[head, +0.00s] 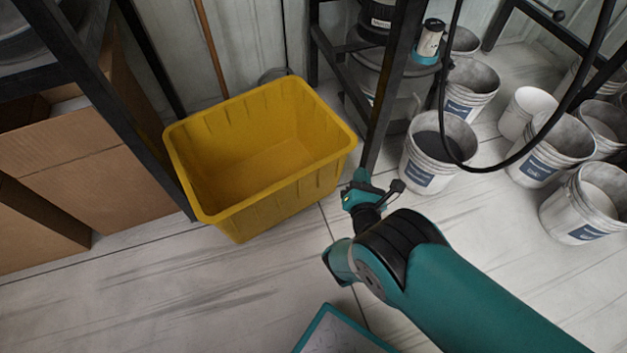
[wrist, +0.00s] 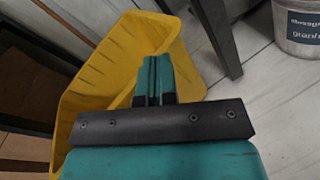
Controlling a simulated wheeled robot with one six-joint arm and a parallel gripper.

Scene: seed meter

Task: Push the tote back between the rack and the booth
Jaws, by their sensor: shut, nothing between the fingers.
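The yellow tote (head: 262,150) stands on the floor between the dark-framed rack (head: 130,110) on the left and the dark post of the booth (head: 391,85) on the right. It is empty and sits at an angle, its front right corner near the post. My gripper (head: 358,180) is shut and empty by the tote's right front corner. In the wrist view, the shut fingers (wrist: 154,72) show in front of the tote (wrist: 110,75). I cannot tell whether they touch its wall.
Several white buckets (head: 437,152) stand on the right. A black hose (head: 500,168) loops down in front of them. Cardboard boxes (head: 95,160) fill the rack's lower left. A wooden handle (head: 211,50) leans behind the tote.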

